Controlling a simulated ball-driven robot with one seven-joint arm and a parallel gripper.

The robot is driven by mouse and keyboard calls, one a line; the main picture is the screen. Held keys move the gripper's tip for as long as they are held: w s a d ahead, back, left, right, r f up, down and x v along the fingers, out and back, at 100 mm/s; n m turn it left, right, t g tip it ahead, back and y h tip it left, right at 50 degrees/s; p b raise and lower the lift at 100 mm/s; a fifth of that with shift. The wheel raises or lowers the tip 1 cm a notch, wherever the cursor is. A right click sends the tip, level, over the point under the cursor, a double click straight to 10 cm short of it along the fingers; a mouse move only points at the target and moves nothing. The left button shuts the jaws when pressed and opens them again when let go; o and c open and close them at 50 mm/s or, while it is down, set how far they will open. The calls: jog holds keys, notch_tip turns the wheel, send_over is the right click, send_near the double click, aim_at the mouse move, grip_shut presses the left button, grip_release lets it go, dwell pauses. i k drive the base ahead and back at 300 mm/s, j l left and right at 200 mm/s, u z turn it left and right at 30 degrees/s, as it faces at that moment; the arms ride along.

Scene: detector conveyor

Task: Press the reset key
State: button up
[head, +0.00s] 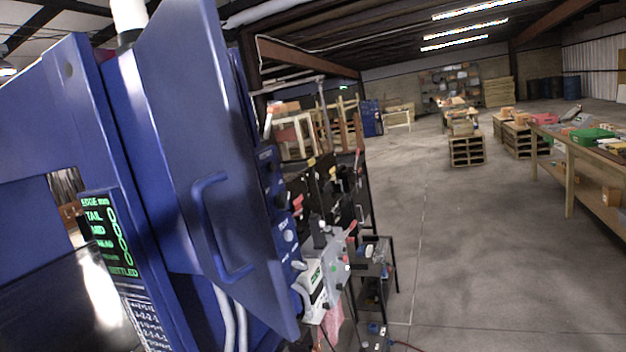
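I cannot pick out the reset key; no label for it can be read. A large blue machine (215,120) fills the left side, its blue panel with a looped handle (215,228) tilted in the picture. Small knobs and buttons sit on the machine's right side (288,236). Beyond is a grey panel (338,268) with small coloured buttons, next to a white device with a green screen (314,279). My gripper does not show.
The concrete floor (470,250) is open in the middle and right. A wooden bench (570,165) with boxes and a green bin stands at the right. Pallets (467,150) stand farther back. A dark stand (375,262) is close beside the grey panel.

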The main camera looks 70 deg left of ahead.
aim_at(271, 166)
jog(key=i+l, duration=0.1)
jog(key=i, duration=0.4)
jog(key=i+l+u, duration=0.1)
jog(key=i, duration=0.4)
jog(key=i+u, duration=0.1)
jog(key=u, duration=0.35)
jog(key=i+u, duration=0.1)
jog(key=u, duration=0.35)
jog(key=i+l+u, duration=0.1)
jog(key=u, duration=0.4)
jog(key=l+u, duration=0.15)
jog(key=u, duration=0.3)
jog(key=i+l+u, duration=0.1)
jog(key=u, duration=0.35)
jog(key=l+u, duration=0.2)
jog(key=u, duration=0.25)
